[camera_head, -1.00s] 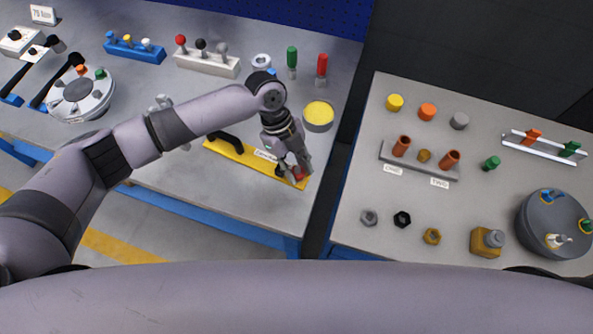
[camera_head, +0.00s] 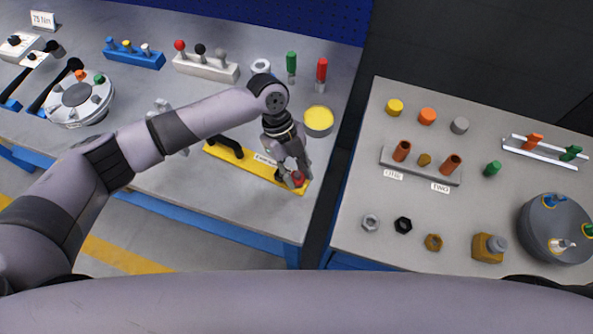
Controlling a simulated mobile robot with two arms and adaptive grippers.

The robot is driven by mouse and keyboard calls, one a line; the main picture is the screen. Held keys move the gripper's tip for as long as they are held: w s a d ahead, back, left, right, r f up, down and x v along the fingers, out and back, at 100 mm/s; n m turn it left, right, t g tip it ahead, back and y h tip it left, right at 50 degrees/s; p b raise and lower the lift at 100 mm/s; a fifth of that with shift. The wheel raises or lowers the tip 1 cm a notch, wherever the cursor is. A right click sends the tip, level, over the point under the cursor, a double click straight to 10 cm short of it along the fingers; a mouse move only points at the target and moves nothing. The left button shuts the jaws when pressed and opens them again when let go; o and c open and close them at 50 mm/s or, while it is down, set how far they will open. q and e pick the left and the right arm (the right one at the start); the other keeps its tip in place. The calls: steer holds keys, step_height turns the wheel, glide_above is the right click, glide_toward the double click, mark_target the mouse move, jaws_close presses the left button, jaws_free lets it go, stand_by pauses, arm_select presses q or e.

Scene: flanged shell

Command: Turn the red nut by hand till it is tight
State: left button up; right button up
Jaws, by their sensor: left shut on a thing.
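The red nut (camera_head: 299,180) sits near the right end of a yellow plate (camera_head: 232,159) on the left table. My left gripper (camera_head: 293,180) points down over that end, its fingers shut on the red nut. The fingers hide part of the nut, and its thread cannot be seen. A black handle (camera_head: 226,144) stands on the same plate, to the left of the gripper. My right gripper is not in view.
A yellow-topped round tin (camera_head: 319,121) stands just behind the gripper. Red (camera_head: 321,74) and green (camera_head: 291,66) handled pieces stand further back. A gap separates this table from the right table (camera_head: 350,190), which holds loose nuts and plugs. The left table's front is clear.

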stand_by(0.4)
arm_select(q)
steer(key=o, duration=1.2)
steer(key=shift+c, duration=0.2)
steer(key=v, duration=1.2)
